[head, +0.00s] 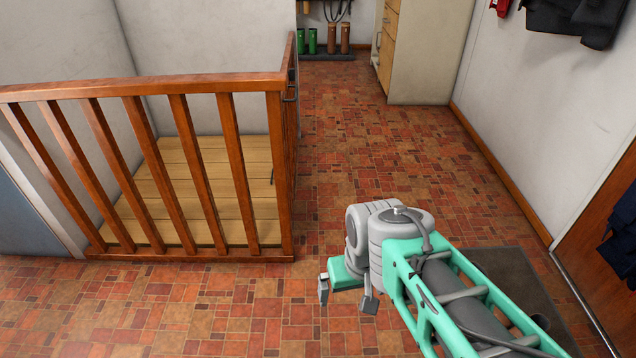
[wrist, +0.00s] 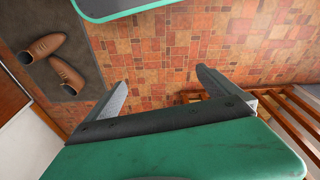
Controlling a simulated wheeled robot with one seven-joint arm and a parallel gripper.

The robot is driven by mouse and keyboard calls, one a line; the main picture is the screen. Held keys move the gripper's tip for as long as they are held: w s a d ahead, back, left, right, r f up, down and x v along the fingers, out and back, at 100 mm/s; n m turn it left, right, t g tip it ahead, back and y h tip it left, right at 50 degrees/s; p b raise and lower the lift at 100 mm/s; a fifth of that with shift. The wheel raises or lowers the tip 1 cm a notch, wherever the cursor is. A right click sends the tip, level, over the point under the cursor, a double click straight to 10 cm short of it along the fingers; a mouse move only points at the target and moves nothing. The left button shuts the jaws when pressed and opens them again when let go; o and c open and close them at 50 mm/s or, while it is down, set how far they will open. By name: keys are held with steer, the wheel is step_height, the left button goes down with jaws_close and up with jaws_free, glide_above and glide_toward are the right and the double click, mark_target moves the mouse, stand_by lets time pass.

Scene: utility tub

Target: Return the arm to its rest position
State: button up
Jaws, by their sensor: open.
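My gripper (head: 346,297) is at the lower middle of the head view, at the end of my green and grey arm, above the tiled floor. In the wrist view my gripper (wrist: 160,88) shows two grey fingers spread well apart. Nothing is between them but the floor beyond. The gripper is open and empty. The arm reaches in from the lower right of the head view.
A wooden railing (head: 232,170) stands to the left, fencing a plank floor. A dark mat (head: 515,275) lies at the right, partly behind my arm. Brown shoes (wrist: 55,60) rest on a mat. Boots (head: 333,38) and a cabinet (head: 425,55) stand at the back. The tiled aisle is clear.

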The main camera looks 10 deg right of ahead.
step_height(320, 180, up, 39)
steer(key=w+t+p, duration=0.1)
steer(key=p, duration=3.3)
steer(key=shift+w, duration=0.25)
steer(key=shift+f, duration=0.1)
